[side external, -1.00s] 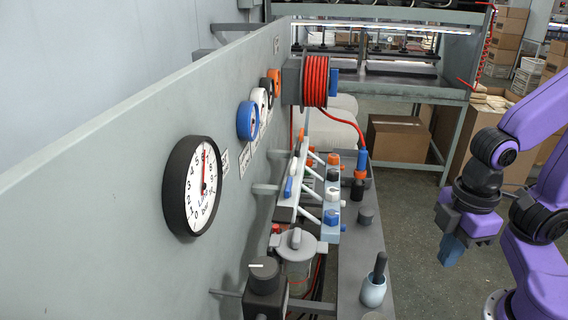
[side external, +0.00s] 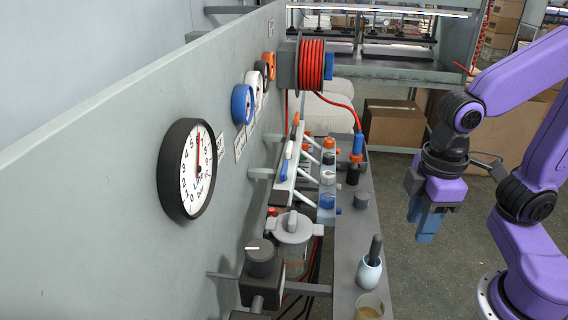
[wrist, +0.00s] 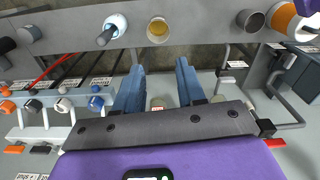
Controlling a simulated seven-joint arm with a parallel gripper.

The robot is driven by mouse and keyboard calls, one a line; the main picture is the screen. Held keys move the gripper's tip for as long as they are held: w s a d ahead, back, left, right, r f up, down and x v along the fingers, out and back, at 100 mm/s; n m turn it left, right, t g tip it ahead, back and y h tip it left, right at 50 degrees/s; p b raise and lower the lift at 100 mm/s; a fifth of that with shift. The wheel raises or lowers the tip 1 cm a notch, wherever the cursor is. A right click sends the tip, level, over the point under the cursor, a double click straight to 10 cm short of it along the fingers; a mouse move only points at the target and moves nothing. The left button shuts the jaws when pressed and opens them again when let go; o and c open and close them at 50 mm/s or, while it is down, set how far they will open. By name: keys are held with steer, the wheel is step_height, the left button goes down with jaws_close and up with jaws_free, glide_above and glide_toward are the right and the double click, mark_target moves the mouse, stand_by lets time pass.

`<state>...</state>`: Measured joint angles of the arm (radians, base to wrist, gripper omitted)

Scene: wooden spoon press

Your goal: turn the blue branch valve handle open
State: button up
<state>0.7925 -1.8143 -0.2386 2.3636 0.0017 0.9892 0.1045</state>
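In the side view a slim blue handle (side external: 284,170) lies along the white manifold bar on the panel side, with an orange one farther along. I take it for the blue branch valve handle. A blue knob (side external: 327,201) sits at the near end of the row of outlets; it also shows in the wrist view (wrist: 96,103). My gripper (side external: 428,222) hangs to the right of the bench, well clear of the manifold. In the wrist view its blue fingers are spread with nothing between them (wrist: 160,66). My gripper body may hide the blue handle there.
A round gauge (side external: 187,170) is on the grey panel. A red hose reel (side external: 312,65) feeds a hose to a blue connector (side external: 358,143). A lidded canister (side external: 292,228), a dark knob (side external: 260,255) and a cup with a black handle (side external: 370,272) stand near the bench's front end.

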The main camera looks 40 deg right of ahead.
steer(key=w+a+r+m, duration=0.5)
steer(key=w, duration=0.5)
step_height(320, 180, up, 10)
steer(key=m, duration=1.4)
glide_above(284, 166)
step_height(284, 166, down, 17)
steer(key=shift+f, duration=0.15)
jaws_close()
